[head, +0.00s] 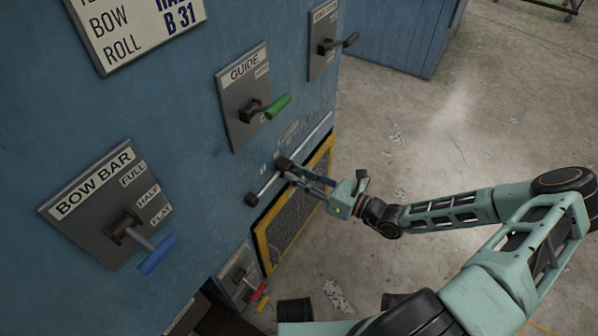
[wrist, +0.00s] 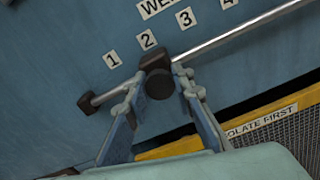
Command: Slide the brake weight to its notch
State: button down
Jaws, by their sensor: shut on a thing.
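The brake weight (wrist: 157,76) is a dark block on a pale metal rod (wrist: 225,38) on the blue machine face. In the wrist view it stands at about the label 2 (wrist: 147,40), with label 1 (wrist: 112,60) to its left and label 3 (wrist: 185,18) to its right. My gripper (wrist: 160,98) is shut on the weight, a finger on each side. In the head view the rod (head: 268,187) runs below the guide lever, and my gripper (head: 288,171) reaches it from the right. Any notches in the rod are not visible.
A dark end stop (wrist: 87,104) caps the rod's left end. A yellow-framed mesh guard (head: 290,215) lies just below the rod. The green-handled guide lever (head: 278,106) is above, the blue-handled bow bar lever (head: 157,255) at left. Open floor (head: 450,130) lies to the right.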

jog(key=c, duration=1.7)
grip_release()
jog(key=shift+o, duration=0.2)
jog(key=v, duration=1.2)
